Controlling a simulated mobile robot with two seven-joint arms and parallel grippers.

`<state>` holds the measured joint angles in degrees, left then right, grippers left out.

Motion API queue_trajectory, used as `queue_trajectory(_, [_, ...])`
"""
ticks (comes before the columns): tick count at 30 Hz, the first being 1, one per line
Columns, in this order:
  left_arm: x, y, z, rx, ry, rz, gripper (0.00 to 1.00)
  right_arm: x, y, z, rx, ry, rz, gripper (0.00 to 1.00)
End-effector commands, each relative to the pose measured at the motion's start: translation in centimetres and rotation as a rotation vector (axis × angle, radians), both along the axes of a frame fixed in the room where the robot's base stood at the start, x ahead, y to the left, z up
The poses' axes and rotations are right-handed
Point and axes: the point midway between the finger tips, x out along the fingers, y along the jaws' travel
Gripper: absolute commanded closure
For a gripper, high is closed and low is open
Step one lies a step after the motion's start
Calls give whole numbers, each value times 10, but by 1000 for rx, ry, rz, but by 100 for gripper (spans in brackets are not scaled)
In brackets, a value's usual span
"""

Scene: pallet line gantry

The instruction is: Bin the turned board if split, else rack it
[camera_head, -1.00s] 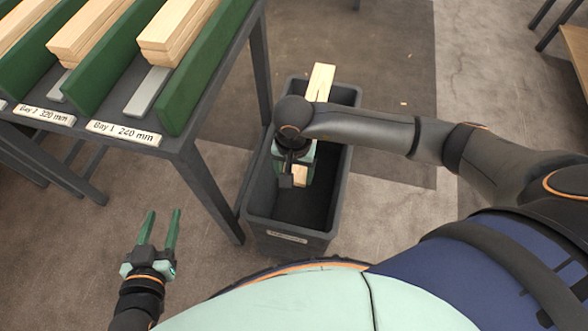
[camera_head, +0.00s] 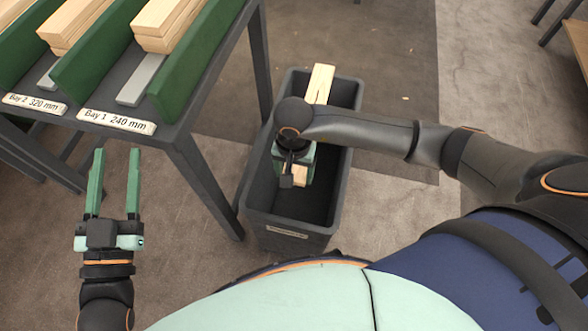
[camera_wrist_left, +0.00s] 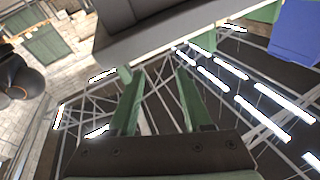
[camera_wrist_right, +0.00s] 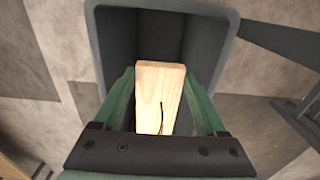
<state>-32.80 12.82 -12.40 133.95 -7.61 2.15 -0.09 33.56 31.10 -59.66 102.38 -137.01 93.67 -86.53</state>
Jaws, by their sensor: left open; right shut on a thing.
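The turned board (camera_head: 320,82) is pale wood, and my right gripper (camera_head: 294,165) is shut on it, within the mouth of the dark grey bin (camera_head: 262,228). The board's far end reaches the bin's back rim; its middle is hidden by my wrist. In the right wrist view the board (camera_wrist_right: 165,80) lies between the fingers, and a dark, crack-like line runs along its face near the jaws. The bin's rim (camera_wrist_right: 97,40) surrounds it there. My left gripper (camera_head: 115,165) is open and empty, in front of the rack table and left of the bin.
The rack table (camera_head: 190,165) stands left of the bin, with green dividers (camera_head: 190,70) and stacked boards (camera_head: 165,22). Labels read Bay 1 240 mm (camera_head: 117,121) and Bay 2 320 mm (camera_head: 33,103). Floor right of the bin is mostly clear. A wooden-topped table edge (camera_head: 577,40) shows far right.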

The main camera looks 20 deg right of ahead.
Motion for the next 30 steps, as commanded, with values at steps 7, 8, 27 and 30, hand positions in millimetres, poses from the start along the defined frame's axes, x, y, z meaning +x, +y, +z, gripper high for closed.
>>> queue_trajectory(7, [-8,-3,36,0,-157,-24,50,0,0,-10,0,-1,0,94])
queue_trajectory(8, [-10,-3,40,-1,-177,-26,50,0,0,-12,0,-1,0,94])
queue_trajectory(27, [-55,-12,118,3,-560,-98,50,0,0,-34,0,-1,-1,94])
queue_trajectory(30, [-61,-13,124,5,-594,-105,50,0,0,-35,0,-1,0,94])
